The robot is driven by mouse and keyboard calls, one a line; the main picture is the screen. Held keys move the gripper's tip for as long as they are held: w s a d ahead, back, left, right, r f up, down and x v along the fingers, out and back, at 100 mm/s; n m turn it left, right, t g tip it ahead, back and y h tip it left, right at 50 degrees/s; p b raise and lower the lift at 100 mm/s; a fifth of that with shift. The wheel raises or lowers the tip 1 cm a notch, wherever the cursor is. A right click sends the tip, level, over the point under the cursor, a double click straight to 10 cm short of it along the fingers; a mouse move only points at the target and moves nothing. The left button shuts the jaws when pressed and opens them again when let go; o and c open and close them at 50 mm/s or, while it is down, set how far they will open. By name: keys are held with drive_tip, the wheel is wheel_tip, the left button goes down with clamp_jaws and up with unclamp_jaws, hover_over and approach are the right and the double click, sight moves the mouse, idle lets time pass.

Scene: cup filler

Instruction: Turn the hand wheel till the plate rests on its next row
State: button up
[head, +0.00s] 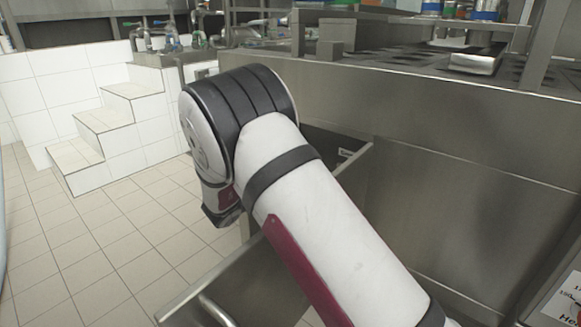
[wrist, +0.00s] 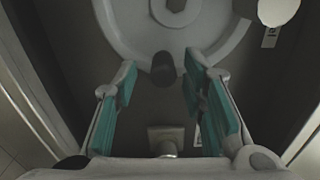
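In the wrist view a large pale round part, which looks like the hand wheel (wrist: 125,30), fills the top of the picture. A dark rounded knob (wrist: 164,69) stands at its lower rim. My gripper (wrist: 161,72) is open, with one teal-padded finger on each side of the knob. A gap shows between the knob and each finger. A pale round knob (wrist: 277,9) is at the upper right. In the head view my arm covers the middle and the wheel does not show. I cannot make out the plate or its rows in either view.
In the wrist view a small square fitting (wrist: 166,139) lies below the knob, between dark side walls. In the head view a steel counter (head: 450,95) runs along the right, with an open steel compartment below. White tiled steps (head: 110,120) stand at left; the tiled floor there is clear.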

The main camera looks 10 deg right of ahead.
drive_tip(key=v, duration=1.2)
drive_tip(key=shift+w, duration=0.1)
idle(1.2)
